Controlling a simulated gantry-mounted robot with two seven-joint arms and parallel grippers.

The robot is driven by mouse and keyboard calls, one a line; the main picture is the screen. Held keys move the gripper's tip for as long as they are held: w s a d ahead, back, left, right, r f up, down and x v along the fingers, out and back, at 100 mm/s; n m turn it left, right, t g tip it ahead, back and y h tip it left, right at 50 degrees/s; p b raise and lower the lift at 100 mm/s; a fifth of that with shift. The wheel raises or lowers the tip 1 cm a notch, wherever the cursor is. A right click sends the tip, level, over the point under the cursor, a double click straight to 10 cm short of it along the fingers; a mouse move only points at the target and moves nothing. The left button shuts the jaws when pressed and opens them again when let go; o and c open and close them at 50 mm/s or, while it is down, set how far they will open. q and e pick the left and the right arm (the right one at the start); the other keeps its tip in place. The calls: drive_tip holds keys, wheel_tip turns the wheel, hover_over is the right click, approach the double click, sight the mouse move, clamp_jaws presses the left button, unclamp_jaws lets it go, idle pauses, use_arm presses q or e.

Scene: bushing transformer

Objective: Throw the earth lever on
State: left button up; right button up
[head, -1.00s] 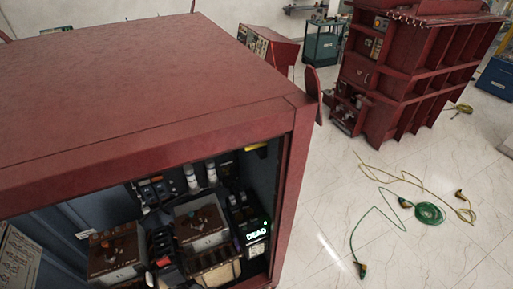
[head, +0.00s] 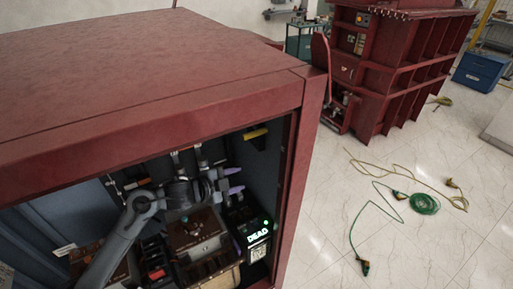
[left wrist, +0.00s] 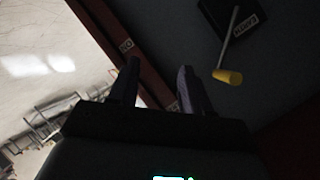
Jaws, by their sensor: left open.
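The earth lever has a yellow handle (head: 256,134), high on the inner right wall of the red cabinet. In the left wrist view its yellow knob (left wrist: 228,76) sits on a pale rod from a black plate (left wrist: 238,22) marked EARTH. My left gripper (head: 236,180) is inside the cabinet, below and a little left of the handle, with its two purple-tipped fingers apart. In the left wrist view the open gripper (left wrist: 158,68) is empty, and the knob is right of the fingers, not between them. My right gripper is not in view.
The red cabinet's top (head: 150,65) and right post (head: 300,130) frame the opening. Below the gripper are a brown-topped unit (head: 195,232) and a black box reading DEAD (head: 257,236). Cables (head: 425,204) lie on the floor outside, right.

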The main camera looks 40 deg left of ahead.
use_arm(q)
drive_tip(key=t+y+b, duration=0.1)
drive_tip(key=t+b, duration=0.1)
approach(246, 137)
drive_tip(key=w, duration=0.2)
drive_tip(key=p+x, duration=0.1)
drive_tip(key=x, duration=1)
drive_tip(key=shift+s+f, duration=0.1)
drive_tip(key=shift+f, duration=0.1)
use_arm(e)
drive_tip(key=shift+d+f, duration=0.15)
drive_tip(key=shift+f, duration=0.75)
use_arm(q)
clamp_jaws()
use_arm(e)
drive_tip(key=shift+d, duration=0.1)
